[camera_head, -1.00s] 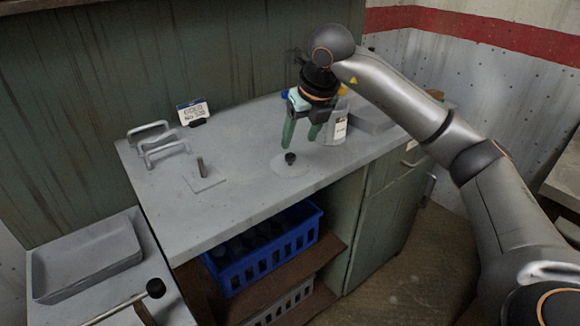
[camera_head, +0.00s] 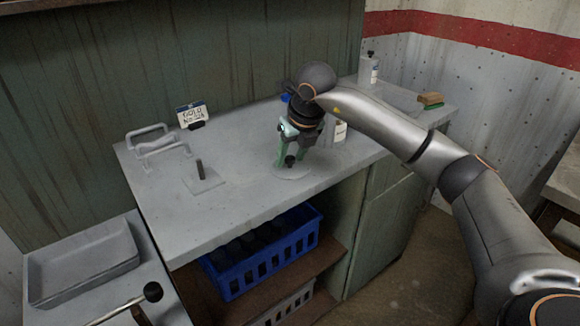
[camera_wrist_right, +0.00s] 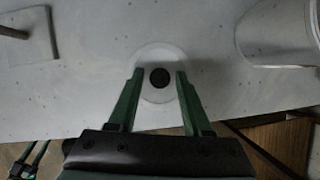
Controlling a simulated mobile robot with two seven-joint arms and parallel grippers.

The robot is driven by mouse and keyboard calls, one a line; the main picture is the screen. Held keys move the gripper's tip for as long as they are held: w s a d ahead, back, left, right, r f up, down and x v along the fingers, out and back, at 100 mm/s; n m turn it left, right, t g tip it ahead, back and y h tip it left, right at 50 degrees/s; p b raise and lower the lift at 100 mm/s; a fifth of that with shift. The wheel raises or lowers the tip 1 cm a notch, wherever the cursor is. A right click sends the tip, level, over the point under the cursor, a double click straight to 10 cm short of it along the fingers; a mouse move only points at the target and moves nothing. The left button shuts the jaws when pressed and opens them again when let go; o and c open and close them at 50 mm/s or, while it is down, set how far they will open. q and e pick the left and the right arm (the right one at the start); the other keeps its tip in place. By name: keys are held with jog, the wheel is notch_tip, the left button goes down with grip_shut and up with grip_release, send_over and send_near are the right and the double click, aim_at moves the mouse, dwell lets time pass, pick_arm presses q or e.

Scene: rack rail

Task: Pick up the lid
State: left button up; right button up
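The lid (camera_head: 293,174) is a pale flat disc with a black knob, lying on the grey counter. It also shows in the right wrist view (camera_wrist_right: 160,55), with its dark round knob between my fingers. My right gripper (camera_head: 284,161) has green fingers and is lowered over the lid. In the right wrist view my right gripper (camera_wrist_right: 158,76) is open, one finger on each side of the knob, with a gap on both sides.
The counter (camera_head: 235,200) also holds a plate with an upright peg (camera_head: 200,170), a wire rack (camera_head: 155,142), a small sign (camera_head: 192,112) and bottles behind my gripper. A blue crate (camera_head: 265,262) sits below. A grey tray (camera_head: 85,262) is at the left.

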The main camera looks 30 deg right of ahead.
grip_shut()
pick_arm(q)
jog(key=shift+d, duration=0.1)
pick_arm(e)
jog(key=shift+r, duration=0.15)
